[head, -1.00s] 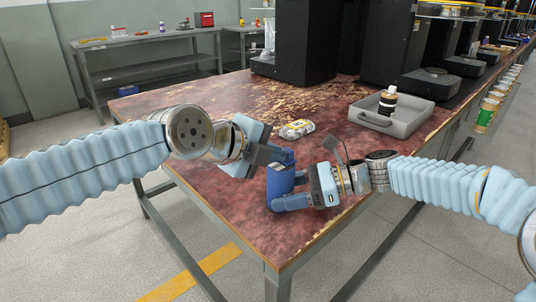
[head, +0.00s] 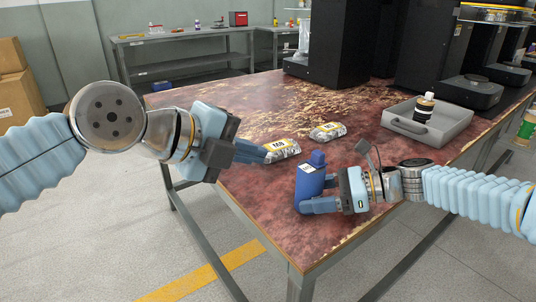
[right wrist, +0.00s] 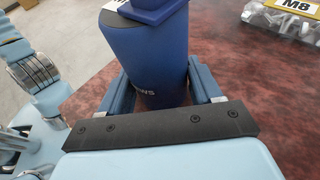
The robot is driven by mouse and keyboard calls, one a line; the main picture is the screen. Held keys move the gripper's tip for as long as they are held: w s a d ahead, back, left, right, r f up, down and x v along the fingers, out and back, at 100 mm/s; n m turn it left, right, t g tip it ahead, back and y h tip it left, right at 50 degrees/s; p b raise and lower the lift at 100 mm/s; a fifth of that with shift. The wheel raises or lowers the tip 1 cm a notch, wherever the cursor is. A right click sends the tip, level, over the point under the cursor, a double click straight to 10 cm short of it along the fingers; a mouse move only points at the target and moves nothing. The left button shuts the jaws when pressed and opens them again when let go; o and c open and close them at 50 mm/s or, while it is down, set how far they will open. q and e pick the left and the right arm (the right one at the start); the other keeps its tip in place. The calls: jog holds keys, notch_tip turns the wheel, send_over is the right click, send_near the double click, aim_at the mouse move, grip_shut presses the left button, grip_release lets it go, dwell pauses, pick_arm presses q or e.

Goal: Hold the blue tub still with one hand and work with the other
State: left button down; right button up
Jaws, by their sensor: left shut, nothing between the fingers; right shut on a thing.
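The blue tub (head: 309,186) stands near the front edge of the worn red table (head: 262,205). It has a smaller blue piece on top and a pale label. My right gripper (head: 318,203) is shut on the tub low down. In the right wrist view the tub (right wrist: 150,55) sits between the two blue fingers, with part of its lettering visible and its top cut off.
A second clear bag (head: 328,131) lies behind the tub. A grey tray (head: 455,127) holding a dark bottle (head: 424,107) is at the right. Black machines (head: 335,45) line the back. The table in front of the tub is bare.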

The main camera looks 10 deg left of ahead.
dwell(0.4)
jog(key=o, duration=0.9)
